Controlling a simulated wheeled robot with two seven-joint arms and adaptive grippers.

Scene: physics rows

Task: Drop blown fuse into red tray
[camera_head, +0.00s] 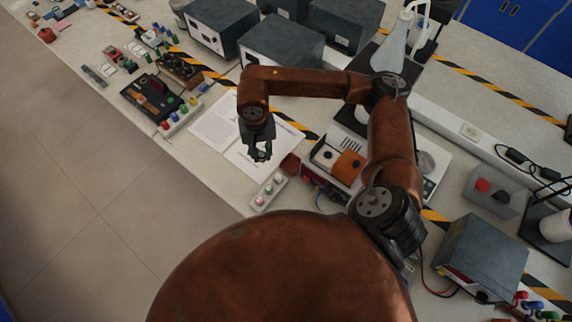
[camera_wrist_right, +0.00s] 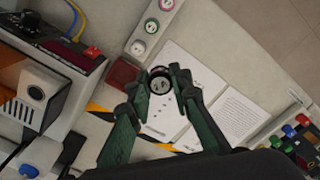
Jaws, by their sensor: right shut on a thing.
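My right gripper (camera_head: 260,152) hangs over the bench, near the printed sheets. In the right wrist view its two dark green fingers (camera_wrist_right: 172,82) are shut on a small round, silvery-ended thing, which I take to be the blown fuse (camera_wrist_right: 160,82). The small dark red tray (camera_head: 290,163) lies just to the right of the gripper in the head view. The tray also shows in the right wrist view (camera_wrist_right: 122,73), left of the held fuse and apart from it in the picture. My left gripper is not in view.
A white strip with round coloured sockets (camera_head: 269,191) lies close to the tray. An instrument with an orange part (camera_head: 348,165) stands right of it. Printed sheets (camera_head: 219,124) lie flat on the bench. Dark boxes (camera_head: 280,43) stand behind. The bench edge borders open floor at left.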

